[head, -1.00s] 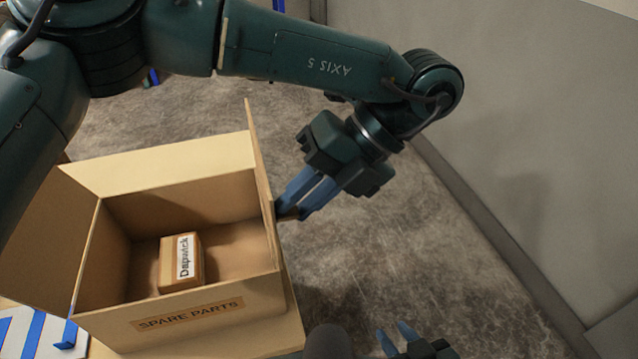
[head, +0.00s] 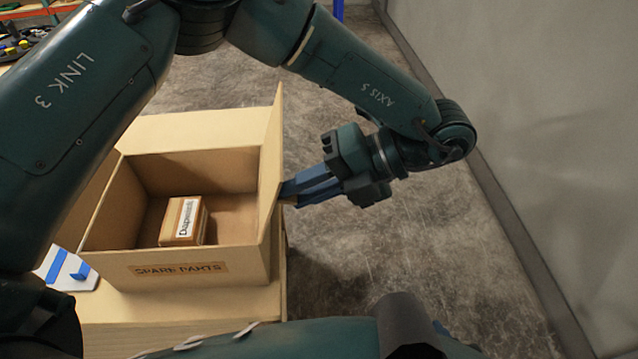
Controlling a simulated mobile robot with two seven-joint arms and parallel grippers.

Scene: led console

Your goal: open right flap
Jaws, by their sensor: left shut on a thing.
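An open cardboard box (head: 140,270) marked SPARE PARTS stands on a wooden surface at lower left in the head view. Its right flap (head: 271,150) stands roughly upright along the right wall, rising above the rim. My left gripper (head: 290,190) is on the outer right side of the box, its blue fingers shut on the right flap; the flap partly hides the fingertips. A small labelled carton (head: 175,222) lies inside the box.
The back flap (head: 190,130) leans outward, and the left flap (head: 103,185) is folded out, partly hidden by my left arm. A white and blue item (head: 62,270) lies left of the box. Grey floor is clear to the right, up to a pale wall (head: 540,150).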

